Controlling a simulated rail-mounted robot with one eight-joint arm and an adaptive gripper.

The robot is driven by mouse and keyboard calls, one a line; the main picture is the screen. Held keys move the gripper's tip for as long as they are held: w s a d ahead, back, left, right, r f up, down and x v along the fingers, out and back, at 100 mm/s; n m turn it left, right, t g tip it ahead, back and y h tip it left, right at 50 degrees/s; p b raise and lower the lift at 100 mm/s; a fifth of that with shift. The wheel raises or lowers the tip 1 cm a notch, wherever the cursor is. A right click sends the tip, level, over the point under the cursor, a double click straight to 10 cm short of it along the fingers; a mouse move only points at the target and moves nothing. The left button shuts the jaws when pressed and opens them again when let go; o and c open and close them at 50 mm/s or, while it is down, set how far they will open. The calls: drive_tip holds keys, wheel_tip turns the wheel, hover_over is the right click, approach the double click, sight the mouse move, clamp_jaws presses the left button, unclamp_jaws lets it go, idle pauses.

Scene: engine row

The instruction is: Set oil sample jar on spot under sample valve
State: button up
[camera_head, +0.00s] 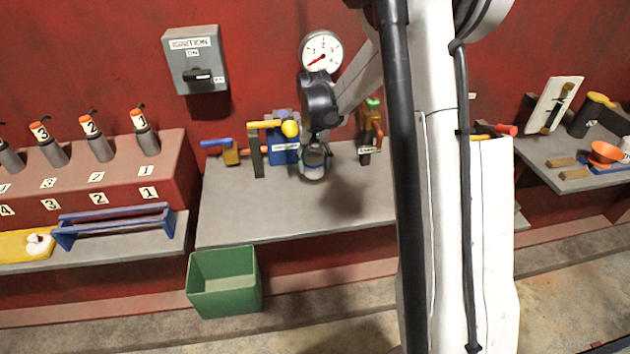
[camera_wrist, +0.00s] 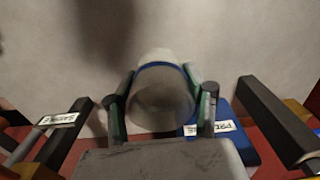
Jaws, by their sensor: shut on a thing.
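My gripper (camera_head: 316,138) is shut on the oil sample jar (camera_head: 314,163), a clear jar with a blue band. In the wrist view the jar (camera_wrist: 160,98) sits between the two fingers (camera_wrist: 162,108), seen from above. The jar is over the back part of the grey bench (camera_head: 290,215); I cannot tell whether it touches the surface. What looks like the sample valve (camera_head: 371,128), brass with a green top, stands just right of the jar in the head view. Its label (camera_wrist: 58,119) shows at the left in the wrist view. No marked spot can be made out.
A blue block (camera_head: 283,150) and a yellow-handled valve (camera_head: 270,125) stand close left of the jar. A dark post (camera_wrist: 275,120) rises beside it in the wrist view. The bench front is clear. A green bin (camera_head: 223,283) is below the bench edge.

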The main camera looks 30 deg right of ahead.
sight(314, 188)
drive_tip(key=shift+f, duration=3)
drive_tip(key=shift+f, duration=0.25)
drive_tip(key=o, duration=1.1)
drive_tip(key=shift+r, duration=0.1)
drive_tip(key=shift+o, duration=0.2)
wheel_tip(314, 188, up, 12)
drive_tip(key=shift+r, duration=0.2)
